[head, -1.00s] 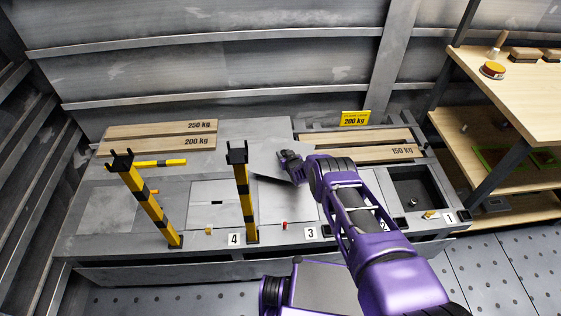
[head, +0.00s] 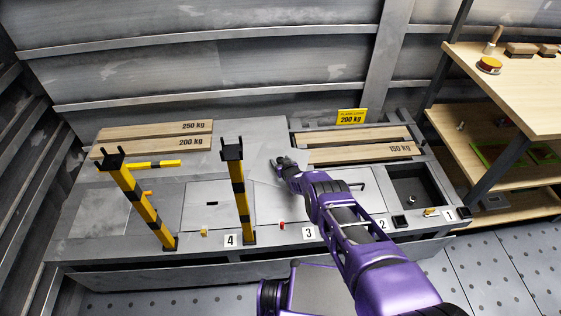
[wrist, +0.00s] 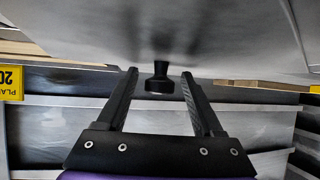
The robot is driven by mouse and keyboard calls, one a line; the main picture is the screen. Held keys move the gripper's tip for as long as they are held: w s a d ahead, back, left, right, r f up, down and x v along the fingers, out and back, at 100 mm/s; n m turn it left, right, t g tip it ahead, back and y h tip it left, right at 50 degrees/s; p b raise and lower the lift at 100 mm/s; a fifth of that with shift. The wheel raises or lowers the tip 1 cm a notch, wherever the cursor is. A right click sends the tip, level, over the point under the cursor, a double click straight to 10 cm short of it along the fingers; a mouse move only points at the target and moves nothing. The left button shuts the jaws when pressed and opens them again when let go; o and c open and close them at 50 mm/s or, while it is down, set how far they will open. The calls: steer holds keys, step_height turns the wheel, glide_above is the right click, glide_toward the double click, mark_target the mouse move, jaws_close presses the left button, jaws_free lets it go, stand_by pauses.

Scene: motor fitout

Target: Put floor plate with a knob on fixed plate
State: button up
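The floor plate with a knob is a grey sheet (head: 262,164) in the head view, around and beyond my gripper (head: 282,162). It fills the top of the wrist view (wrist: 225,35), and its dark knob (wrist: 160,84) stands out from it. My gripper (wrist: 160,74) is open, with one finger on each side of the knob and a visible gap on both sides. A grey panel taken as the fixed plate (head: 275,207) lies behind label 3. The floor plate's far edges blend into the grey deck, so how it rests is unclear.
Two yellow-black posts (head: 238,195) (head: 148,205) stand to the left. Wooden boards (head: 365,153) lie at the back right, with a yellow 200 kg sign (head: 351,116) behind. An open recess (head: 412,190) is at the right. A wooden shelf (head: 520,90) stands far right.

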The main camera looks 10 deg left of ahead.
steer(key=shift+r, duration=0.15)
steer(key=p+v, duration=0.7)
steer(key=v, duration=0.5)
steer(key=shift+s+p, duration=0.1)
steer(key=shift+p, duration=0.3)
